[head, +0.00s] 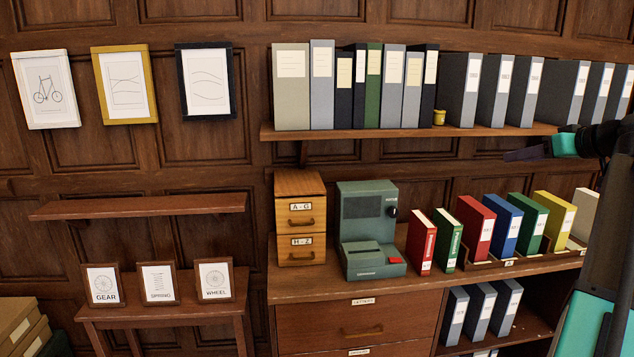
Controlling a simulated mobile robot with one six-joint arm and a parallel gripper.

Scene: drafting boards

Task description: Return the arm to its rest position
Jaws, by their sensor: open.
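My gripper (526,153) is at the right, its dark fingers pointing left just below the upper shelf's right end. A teal part sits behind the fingers. It is open and nothing shows between its fingers. My arm reaches it from the right edge, in front of some binders at the right. My dark and teal body fills the lower right corner.
The upper shelf (352,133) holds binders and a small yellow pot (439,117). Below, the cabinet top (315,290) carries a wooden drawer box (301,229), a green machine (369,215) and coloured books. The left wall shelf (140,206) is empty.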

